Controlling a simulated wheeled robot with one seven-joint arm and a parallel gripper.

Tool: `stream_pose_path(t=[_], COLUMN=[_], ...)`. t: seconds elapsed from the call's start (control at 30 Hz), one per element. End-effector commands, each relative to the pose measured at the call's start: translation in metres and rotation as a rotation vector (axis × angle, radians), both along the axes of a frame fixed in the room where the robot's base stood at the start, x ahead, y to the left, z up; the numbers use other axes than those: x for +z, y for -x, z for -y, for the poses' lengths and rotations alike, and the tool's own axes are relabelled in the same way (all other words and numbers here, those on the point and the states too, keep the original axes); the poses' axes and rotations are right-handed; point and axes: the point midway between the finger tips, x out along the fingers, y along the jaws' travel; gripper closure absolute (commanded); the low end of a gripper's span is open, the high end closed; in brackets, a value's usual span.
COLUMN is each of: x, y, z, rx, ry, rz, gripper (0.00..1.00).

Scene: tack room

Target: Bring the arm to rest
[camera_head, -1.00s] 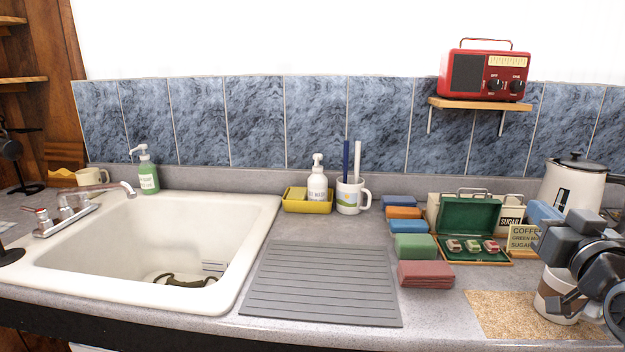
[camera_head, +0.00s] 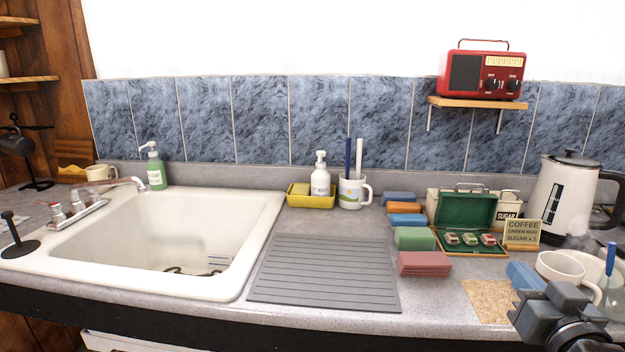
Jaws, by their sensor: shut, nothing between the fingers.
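My gripper (camera_head: 562,318) is at the lower right corner of the view, dark grey and partly cut off by the bottom edge. It is shut with nothing held. It appears in front of the right end of the counter and covers part of the cork mat (camera_head: 488,300). A blue block (camera_head: 524,276) and a white mug (camera_head: 560,268) show just above it in the picture. The exact gap between my gripper and these things cannot be told.
A glass with a blue-handled brush (camera_head: 609,268) and a kettle (camera_head: 560,200) stand at the right. The drainboard (camera_head: 325,275) is bare, beside the sink (camera_head: 265,215).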

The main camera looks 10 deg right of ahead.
Motion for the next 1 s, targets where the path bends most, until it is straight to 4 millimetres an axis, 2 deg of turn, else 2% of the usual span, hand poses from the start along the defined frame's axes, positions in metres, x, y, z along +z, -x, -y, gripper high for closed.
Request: stream_pose_path(t=[0.03,0.17,0.3,0.5,0.73,1.0], x=[-0.013,-0.046,-0.078,-0.108,-0.123,-0.116], y=[0.009,0.040,0.082,0.148,0.229,0.318], z=[-0.011,-0.041,-0.074,-0.113,-0.146,-0.167], rx=[0.006,0.016,0.032,0.061,0.114,0.201], ry=[-0.012,-0.035,-0.053,-0.058,-0.043,-0.002], rz=[-0.013,-0.040,-0.074,-0.125,-0.189,-0.256], gripper=[1.00,1.00,1.00,1.00,1.00,1.00])
